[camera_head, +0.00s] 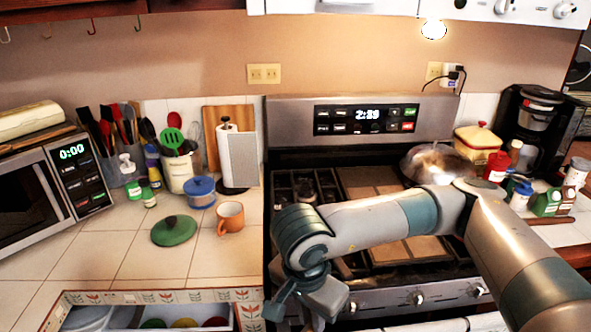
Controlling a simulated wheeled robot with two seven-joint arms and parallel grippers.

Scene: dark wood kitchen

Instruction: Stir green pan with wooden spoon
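I cannot make out a green pan; part of the stove is hidden behind my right arm. A round green lid (172,231) with a dark knob lies on the tiled counter left of the stove. I cannot pick out a wooden spoon for sure; several utensils stand in a cream crock (181,172) at the back of the counter. My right gripper (300,304) hangs over the stove's front left edge, its arm coming in from the right. Its fingertips point down and away, so its opening is unclear. My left gripper is out of view.
The stove (364,255) carries a shiny silver pan or lid (437,162) at the back right. An orange mug (231,217) and a blue pot (201,191) stand near the green lid. An open drawer (150,297) juts out at lower left. A microwave (35,200) stands far left.

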